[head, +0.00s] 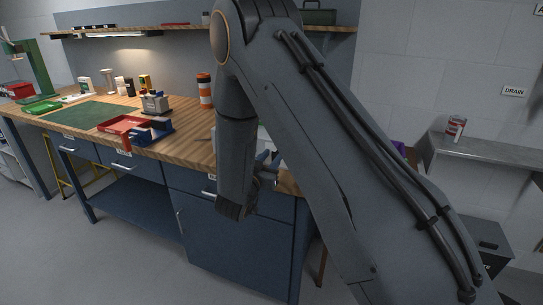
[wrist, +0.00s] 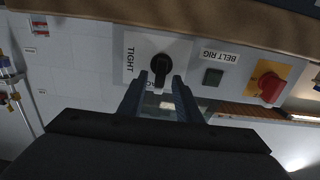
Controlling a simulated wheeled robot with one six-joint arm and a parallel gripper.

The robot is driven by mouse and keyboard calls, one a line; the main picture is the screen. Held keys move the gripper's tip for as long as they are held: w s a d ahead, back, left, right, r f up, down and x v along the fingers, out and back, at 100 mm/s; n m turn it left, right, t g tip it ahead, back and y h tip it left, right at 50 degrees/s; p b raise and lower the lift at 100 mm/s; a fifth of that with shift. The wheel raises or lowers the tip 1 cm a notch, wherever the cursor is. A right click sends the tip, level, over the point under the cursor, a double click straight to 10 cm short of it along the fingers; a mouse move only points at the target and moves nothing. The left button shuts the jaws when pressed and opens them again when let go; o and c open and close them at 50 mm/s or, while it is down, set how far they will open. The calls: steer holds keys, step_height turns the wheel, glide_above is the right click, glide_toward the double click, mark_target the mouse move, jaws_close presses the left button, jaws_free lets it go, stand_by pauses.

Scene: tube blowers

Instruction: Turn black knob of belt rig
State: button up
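The black knob (wrist: 162,68) sits on a white plate (wrist: 180,47) of the belt rig, in the upper middle of the wrist view. The plate reads "TIGHT" on its left side; another marking below the knob is partly hidden. My gripper (wrist: 160,80) is open, one finger on each side of the knob's lower end in the picture. I cannot tell whether the fingers touch it. In the head view my arm hides the knob and most of the gripper.
Right of the knob in the wrist view are a "BELT RIG" label (wrist: 220,56), a dark square button (wrist: 213,76) and a red knob (wrist: 270,88) on a yellow plate. In the head view a wooden-topped workbench (head: 180,140) stands behind my arm, with a red tray (head: 124,125) on it.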

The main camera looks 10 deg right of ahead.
steer(key=shift+w+d, duration=0.2)
steer(key=shift+a, duration=0.1)
jaws_close()
